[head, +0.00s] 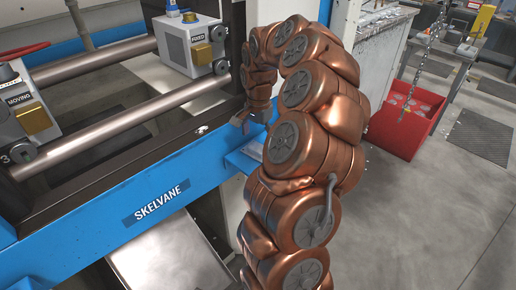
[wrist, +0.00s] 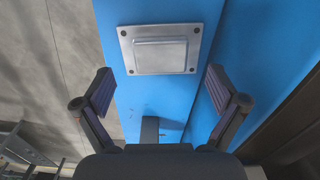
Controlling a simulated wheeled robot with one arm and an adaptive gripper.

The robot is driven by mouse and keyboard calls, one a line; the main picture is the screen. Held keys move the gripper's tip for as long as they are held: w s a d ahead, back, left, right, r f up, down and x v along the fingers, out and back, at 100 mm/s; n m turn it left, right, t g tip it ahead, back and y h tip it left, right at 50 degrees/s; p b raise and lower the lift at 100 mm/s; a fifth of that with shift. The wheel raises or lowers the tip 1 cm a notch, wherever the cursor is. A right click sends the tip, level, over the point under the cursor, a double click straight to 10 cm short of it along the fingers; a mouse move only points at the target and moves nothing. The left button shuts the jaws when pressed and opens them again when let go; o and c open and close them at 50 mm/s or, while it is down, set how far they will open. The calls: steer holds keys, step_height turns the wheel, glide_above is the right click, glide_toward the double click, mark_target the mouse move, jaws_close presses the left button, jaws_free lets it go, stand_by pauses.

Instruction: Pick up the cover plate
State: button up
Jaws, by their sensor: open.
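The cover plate (wrist: 160,62) is a grey metal square with a raised middle and a dark hole at each corner. In the wrist view it lies on a blue ledge (wrist: 140,105), near the top of the picture. My gripper (wrist: 162,88) is open and empty, with its two dark fingers spread wider than the plate. The plate lies ahead of the fingertips, between their lines, and nothing touches it. In the head view my gripper (head: 242,122) is small above the blue ledge (head: 240,160), and my copper arm hides most of that spot.
A blue machine beam marked SKELVANE (head: 130,205) runs left of the ledge, with steel bars (head: 110,120) above it. In the wrist view a blue wall (wrist: 245,60) rises close to the right finger. A red bin (head: 408,120) stands on the floor at right.

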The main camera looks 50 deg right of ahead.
mark_target(258, 147)
steer(key=shift+f+p, duration=0.45)
steer(key=shift+f, duration=1.2)
steer(key=shift+c, duration=0.4)
steer(key=c, duration=1.7)
steer(key=shift+w+r, duration=0.1)
